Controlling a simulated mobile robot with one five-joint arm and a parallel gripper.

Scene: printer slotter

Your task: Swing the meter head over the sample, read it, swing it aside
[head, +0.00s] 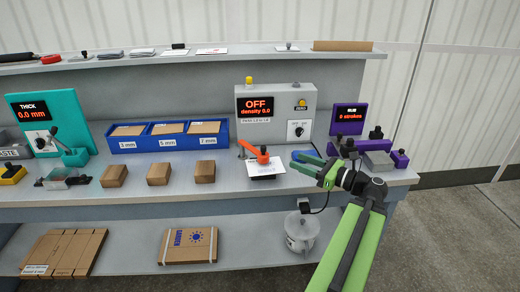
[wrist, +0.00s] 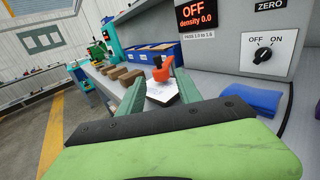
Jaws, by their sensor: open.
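The density meter (head: 275,112) is a grey box whose display reads OFF and density 0.0. Its orange swing arm with the meter head (head: 262,155) reaches right from a pivot, and in this view overlaps the back of a white sample card (head: 266,170). The wrist view shows the orange head (wrist: 160,72) and card (wrist: 164,92) beyond my fingers; I cannot tell whether they touch. The OFF/ON knob (wrist: 264,54) is on the meter's front, also seen in the head view (head: 299,130). My gripper (head: 300,161) is open and empty, right of the card.
A blue folded item (wrist: 250,98) lies below the knob, partly behind my gripper in the head view. Blue bins (head: 168,142) and several brown boxes (head: 158,174) stand left. A purple rub tester (head: 347,118) stands right. A shelf runs above.

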